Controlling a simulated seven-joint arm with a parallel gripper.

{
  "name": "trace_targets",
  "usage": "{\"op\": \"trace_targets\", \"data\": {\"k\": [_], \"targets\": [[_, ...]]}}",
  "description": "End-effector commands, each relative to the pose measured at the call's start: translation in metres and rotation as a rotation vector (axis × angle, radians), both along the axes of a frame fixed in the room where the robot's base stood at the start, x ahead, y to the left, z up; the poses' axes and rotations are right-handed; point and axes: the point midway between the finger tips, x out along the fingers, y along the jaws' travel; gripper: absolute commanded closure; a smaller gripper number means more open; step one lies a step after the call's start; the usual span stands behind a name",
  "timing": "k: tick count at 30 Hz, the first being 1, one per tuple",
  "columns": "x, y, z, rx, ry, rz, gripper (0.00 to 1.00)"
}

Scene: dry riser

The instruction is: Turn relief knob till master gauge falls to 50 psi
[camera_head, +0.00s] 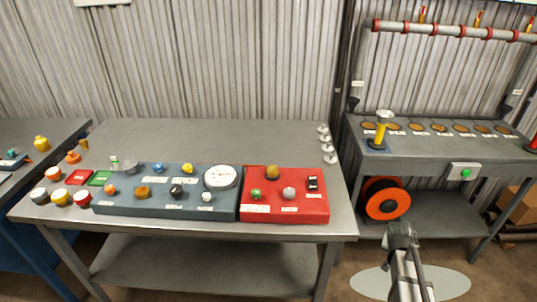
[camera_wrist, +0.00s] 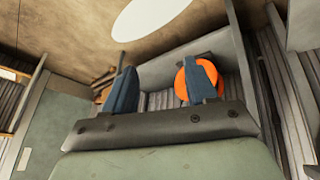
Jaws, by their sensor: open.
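A large white dial gauge (camera_head: 220,177) sits on the blue-grey panel (camera_head: 222,212) on the grey table. It is the largest gauge in view; its reading is too small to tell. That panel carries several knobs: orange (camera_head: 111,188), brown (camera_head: 143,191), black (camera_head: 176,190), white (camera_head: 207,197), blue (camera_head: 158,167) and yellow (camera_head: 187,168). Labels are illegible, so I cannot tell which is the relief knob. My gripper (camera_head: 400,232) is right of the table, well apart from the panels. In the wrist view its two blue fingers (camera_wrist: 165,84) are spread and empty.
A red panel (camera_head: 285,213) with knobs and a black switch (camera_head: 312,183) adjoins the blue-grey one. Small coloured pieces stand at the table's left. A second bench (camera_head: 440,150) holds a yellow-handled tool (camera_head: 380,133). An orange reel (camera_head: 388,204) is below. The table's back is clear.

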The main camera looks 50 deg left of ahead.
Motion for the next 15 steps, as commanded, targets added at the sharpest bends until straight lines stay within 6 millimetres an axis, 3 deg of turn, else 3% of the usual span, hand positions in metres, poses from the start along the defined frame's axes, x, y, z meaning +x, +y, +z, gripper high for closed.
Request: {"op": "trace_targets", "data": {"k": [1, 6, 15], "targets": [[0.009, 0.021, 0.021, 0.015, -0.036, 0.015, 0.43], [0.025, 0.081, 0.087, 0.069, -0.149, 0.056, 0.43], [0.028, 0.185, 0.219, 0.184, -0.334, 0.129, 0.43]]}}
